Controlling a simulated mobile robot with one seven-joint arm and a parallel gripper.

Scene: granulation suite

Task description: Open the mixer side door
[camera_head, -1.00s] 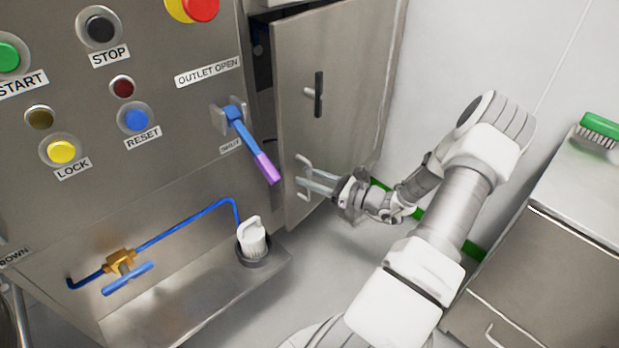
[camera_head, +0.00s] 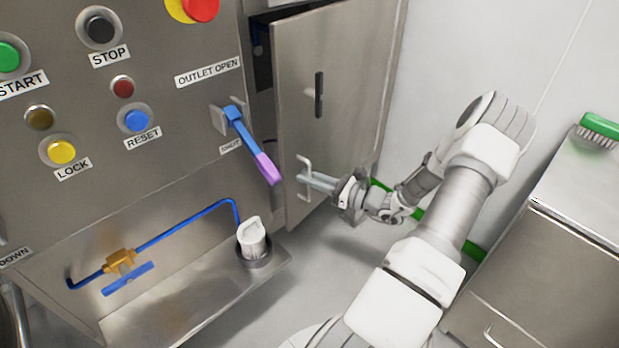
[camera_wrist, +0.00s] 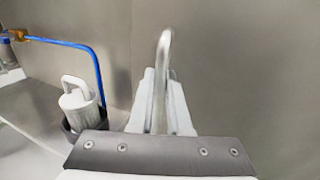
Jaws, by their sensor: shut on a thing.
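The mixer side door (camera_head: 345,75) is a grey steel panel with a black latch (camera_head: 319,93) and a metal bar handle (camera_head: 304,166) low near its left edge. A dark gap shows at the door's upper left, beside the front panel. My gripper (camera_head: 312,181) is shut on the bar handle, reaching it from the right. In the wrist view, the two pale fingers (camera_wrist: 160,105) meet around the handle (camera_wrist: 165,45), whose bent upper end stands above them. The lower part of the handle is hidden there by the fingers and gripper body.
A blue lever with a purple grip (camera_head: 266,166) hangs just left of the door. A white handled plug (camera_head: 252,240) stands in a holder on the ledge below, near a blue pipe (camera_head: 188,221). A steel cabinet (camera_head: 575,240) with a green brush (camera_head: 600,128) stands at the right.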

